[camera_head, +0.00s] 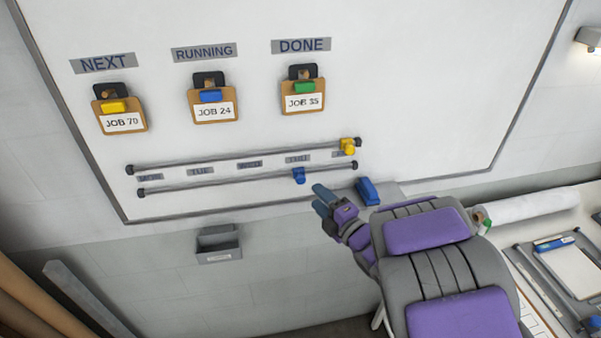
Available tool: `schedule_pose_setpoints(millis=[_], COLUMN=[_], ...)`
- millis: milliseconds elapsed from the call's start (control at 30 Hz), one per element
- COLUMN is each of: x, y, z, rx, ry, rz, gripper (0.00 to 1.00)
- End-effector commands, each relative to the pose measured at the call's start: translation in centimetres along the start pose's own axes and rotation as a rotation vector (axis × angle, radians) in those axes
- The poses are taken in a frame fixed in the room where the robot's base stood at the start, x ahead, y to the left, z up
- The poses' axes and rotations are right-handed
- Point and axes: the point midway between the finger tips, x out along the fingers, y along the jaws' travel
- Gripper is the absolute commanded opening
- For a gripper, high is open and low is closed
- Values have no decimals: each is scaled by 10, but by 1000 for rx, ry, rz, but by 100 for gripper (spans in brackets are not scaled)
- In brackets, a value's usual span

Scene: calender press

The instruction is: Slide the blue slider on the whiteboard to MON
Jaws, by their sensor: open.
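The whiteboard (430,80) fills the upper middle of the view. Two dark rails run across its lower part. The blue slider (299,175) sits on the lower rail, right of its middle, below the THU label (297,159). The MON label (150,178) is at the left end, between the rails and partly covered by the lower one. A yellow slider (347,146) is near the right end of the upper rail. My gripper (322,197) is just below and right of the blue slider, apart from it in the picture, and holds nothing visible.
A blue block (367,191) is at the board's lower edge, right of my gripper. Several job tags hang above the rails, such as JOB 24 (213,110). A grey holder (218,244) is on the wall below. The lower rail left of the blue slider looks clear.

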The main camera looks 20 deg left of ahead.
Motion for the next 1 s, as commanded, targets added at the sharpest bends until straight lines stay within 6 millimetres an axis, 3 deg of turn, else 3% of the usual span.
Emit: schedule_pose_setpoints(millis=[300, 500, 1000], x=[57, 80, 92], y=[2, 2, 0], z=[-1, 0, 0], rx=[1, 1, -1], ry=[2, 1, 0], rz=[3, 3, 1], gripper=[49, 49, 49])
